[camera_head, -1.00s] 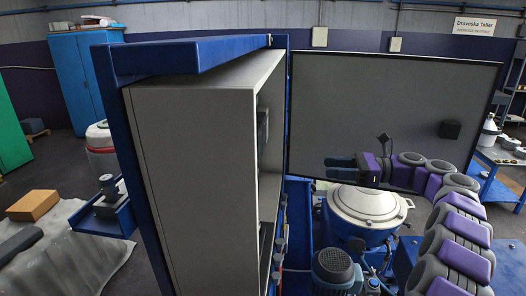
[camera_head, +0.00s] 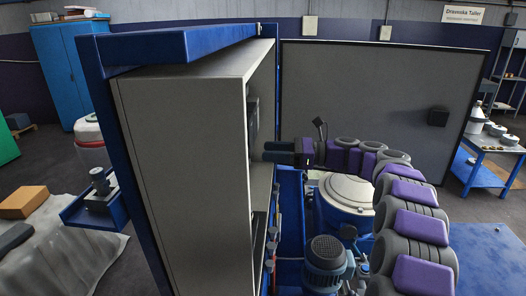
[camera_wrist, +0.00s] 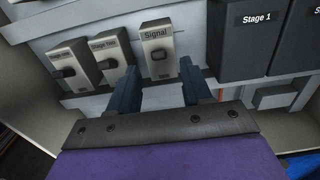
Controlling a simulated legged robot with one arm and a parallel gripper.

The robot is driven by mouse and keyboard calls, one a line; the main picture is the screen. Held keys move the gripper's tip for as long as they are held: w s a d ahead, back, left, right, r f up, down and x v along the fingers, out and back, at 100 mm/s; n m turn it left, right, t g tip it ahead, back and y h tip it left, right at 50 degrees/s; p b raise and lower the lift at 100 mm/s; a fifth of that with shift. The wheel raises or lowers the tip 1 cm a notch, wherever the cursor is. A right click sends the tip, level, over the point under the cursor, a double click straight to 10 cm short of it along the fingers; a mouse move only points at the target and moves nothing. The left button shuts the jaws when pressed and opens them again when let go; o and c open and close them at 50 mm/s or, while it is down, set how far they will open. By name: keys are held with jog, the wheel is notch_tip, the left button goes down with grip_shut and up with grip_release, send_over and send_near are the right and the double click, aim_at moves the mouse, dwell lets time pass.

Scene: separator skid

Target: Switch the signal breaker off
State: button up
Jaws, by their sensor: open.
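The signal breaker (camera_wrist: 158,44) is a light box with a dark toggle and the label "Signal", at the upper middle of the wrist view. My gripper (camera_wrist: 160,75) is open and empty, with its two dark fingers pointing at the breaker's lower part, one towards each side. I cannot tell whether the fingers touch it. In the head view my gripper (camera_head: 264,151) reaches left into the open side of the grey cabinet (camera_head: 185,165). The breaker is hidden there by the cabinet wall.
Two similar breakers (camera_wrist: 111,50) (camera_wrist: 70,65) sit left of the signal breaker. A dark box marked "Stage 1" (camera_wrist: 250,45) is to its right. The open cabinet door (camera_head: 370,100) stands behind my arm. A white-lidded vessel (camera_head: 345,190) and a motor (camera_head: 325,252) are below it.

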aim_at(250, 151)
jog(key=a, duration=0.6)
jog(key=shift+a+f, duration=0.15)
jog(key=shift+a, duration=0.2)
jog(key=shift+d, duration=1.4)
jog(key=shift+c, duration=0.5)
jog(key=shift+d, duration=0.1)
jog(key=c, duration=0.3)
jog(key=shift+a, duration=0.55)
jog(key=c, duration=0.3)
jog(key=shift+a, duration=0.15)
grip_shut()
